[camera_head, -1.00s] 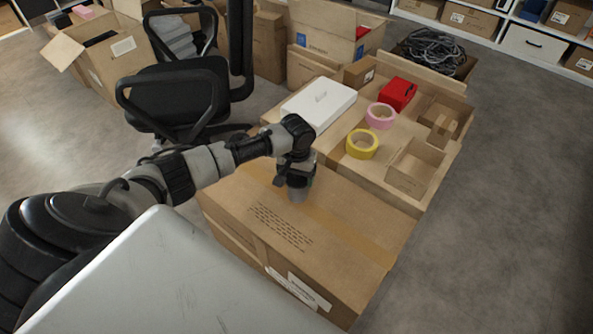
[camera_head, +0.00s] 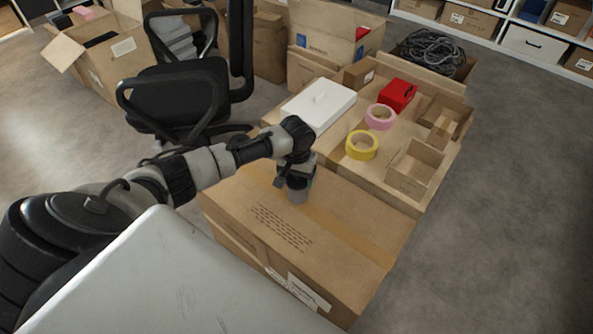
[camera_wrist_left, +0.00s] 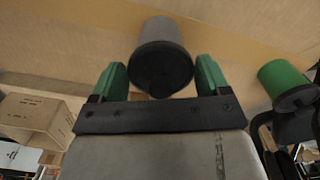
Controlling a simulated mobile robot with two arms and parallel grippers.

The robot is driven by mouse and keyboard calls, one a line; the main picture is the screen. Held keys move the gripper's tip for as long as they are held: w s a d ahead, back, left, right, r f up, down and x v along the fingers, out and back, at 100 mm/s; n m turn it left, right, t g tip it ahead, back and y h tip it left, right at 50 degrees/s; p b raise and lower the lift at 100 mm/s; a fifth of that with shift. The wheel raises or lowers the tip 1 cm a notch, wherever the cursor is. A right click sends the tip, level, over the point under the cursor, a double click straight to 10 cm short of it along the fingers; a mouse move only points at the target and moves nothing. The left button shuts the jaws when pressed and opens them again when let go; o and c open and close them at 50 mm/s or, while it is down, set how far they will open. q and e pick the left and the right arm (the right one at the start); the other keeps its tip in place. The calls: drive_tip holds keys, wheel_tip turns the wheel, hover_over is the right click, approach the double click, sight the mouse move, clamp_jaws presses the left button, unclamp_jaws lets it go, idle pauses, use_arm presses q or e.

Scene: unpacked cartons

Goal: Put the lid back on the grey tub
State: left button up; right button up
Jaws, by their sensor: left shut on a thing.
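The grey tub (camera_head: 298,195) stands on the large closed carton (camera_head: 338,222), directly below my left gripper (camera_head: 297,183). In the left wrist view, the grey tub (camera_wrist_left: 164,30) shows with a dark round lid (camera_wrist_left: 162,68) over its near end. The lid lies between the green fingers of my left gripper (camera_wrist_left: 162,76), which is shut on it. Lid and tub overlap in this view; I cannot tell whether the lid is fully seated. My right gripper is not in view.
A green tub (camera_wrist_left: 284,78) with a dark end stands beside the grey tub. Beyond the carton are yellow tape (camera_head: 362,145), pink tape (camera_head: 380,117), a red box (camera_head: 397,95) and a white box (camera_head: 319,105). An office chair (camera_head: 180,92) stands at the back left.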

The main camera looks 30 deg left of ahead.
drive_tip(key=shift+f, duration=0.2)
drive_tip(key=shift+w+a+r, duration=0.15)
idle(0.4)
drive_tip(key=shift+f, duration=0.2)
use_arm(q)
drive_tip(key=shift+f, duration=0.1)
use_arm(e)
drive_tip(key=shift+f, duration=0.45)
use_arm(q)
drive_tip(key=shift+p, duration=0.35)
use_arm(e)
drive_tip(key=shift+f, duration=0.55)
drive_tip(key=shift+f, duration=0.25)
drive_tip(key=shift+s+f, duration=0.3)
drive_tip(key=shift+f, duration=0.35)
